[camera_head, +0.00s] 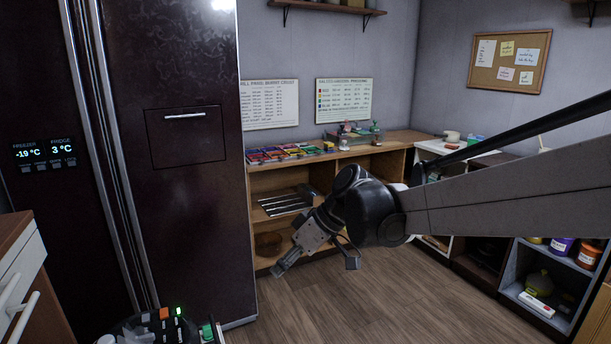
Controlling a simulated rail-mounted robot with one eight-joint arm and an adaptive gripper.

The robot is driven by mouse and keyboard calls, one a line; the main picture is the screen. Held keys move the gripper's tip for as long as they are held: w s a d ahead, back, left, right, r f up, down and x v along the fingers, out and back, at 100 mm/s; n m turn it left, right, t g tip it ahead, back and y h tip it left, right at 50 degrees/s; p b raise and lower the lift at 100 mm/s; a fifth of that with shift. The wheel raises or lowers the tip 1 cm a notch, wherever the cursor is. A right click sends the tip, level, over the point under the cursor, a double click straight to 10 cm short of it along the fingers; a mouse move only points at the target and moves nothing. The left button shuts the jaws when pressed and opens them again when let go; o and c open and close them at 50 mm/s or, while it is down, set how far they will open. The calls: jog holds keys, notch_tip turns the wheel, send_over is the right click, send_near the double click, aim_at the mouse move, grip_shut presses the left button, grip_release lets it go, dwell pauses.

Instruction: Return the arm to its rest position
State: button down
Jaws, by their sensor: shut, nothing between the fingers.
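My arm reaches in from the right edge in the head view, raised above the wooden floor. My gripper (280,269) hangs at its end, pointing down and to the left. It is shut and empty. It is in front of the wooden shelf unit (350,161) as seen from here, and appears to be clear of it. The arm's wrist covers part of the shelf unit's middle and right side.
A dark fridge (190,230) stands at left. Coloured trays (285,153) sit on the shelf unit, with a metal rack (288,201) below. A grey-blue shelf (552,264) with containers is at right. A round holder (150,325) is at bottom left. The wooden floor (330,309) is open.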

jog(key=s+d+m+t+h+p, duration=0.1)
jog(key=s+d+m+t+h, duration=0.2)
jog(key=s+d+m, duration=0.3)
jog(key=s+d+m+t+h, duration=0.3)
jog(key=s+d+m, duration=0.3)
jog(key=s+d, duration=0.8)
jog(key=d+h, duration=0.1)
jog(key=d, duration=0.4)
jog(key=shift+s+d+m+t+h+p, duration=0.15)
jog(key=shift+s+m+t+h+p, duration=0.15)
jog(key=shift+m+h+p, duration=0.1)
jog(key=shift+r, duration=0.1)
dwell(0.4)
